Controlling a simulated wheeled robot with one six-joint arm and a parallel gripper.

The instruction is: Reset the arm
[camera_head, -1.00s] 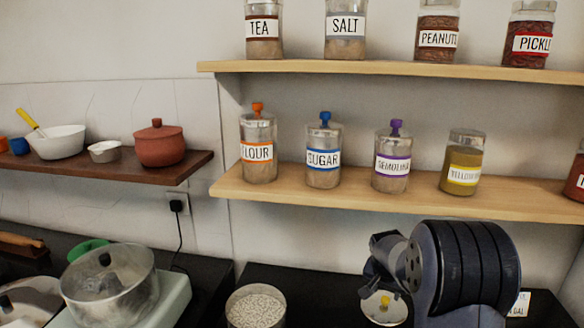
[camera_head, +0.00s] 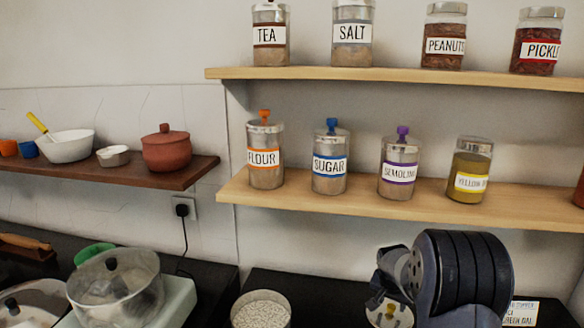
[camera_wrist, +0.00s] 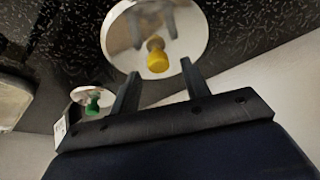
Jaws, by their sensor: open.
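My gripper (camera_wrist: 157,72) is open in the wrist view, with its two dark fingers apart and nothing held between them. A round, shiny lid with a yellow knob (camera_wrist: 157,58) lies beyond the fingertips; the knob appears in the gap between them, and I cannot tell how far away it is. In the head view, my dark arm fills the lower right, and part of the same lid (camera_head: 378,317) shows beside it. The gripper's fingers cannot be made out there.
A smaller lid with a green knob (camera_wrist: 92,104) is left of my gripper. An open container of white grains (camera_head: 262,310) stands left of my arm. A pot with a clear lid (camera_head: 115,288) is further left. Shelves (camera_head: 400,199) with labelled jars are behind. A card (camera_head: 521,313) stands right.

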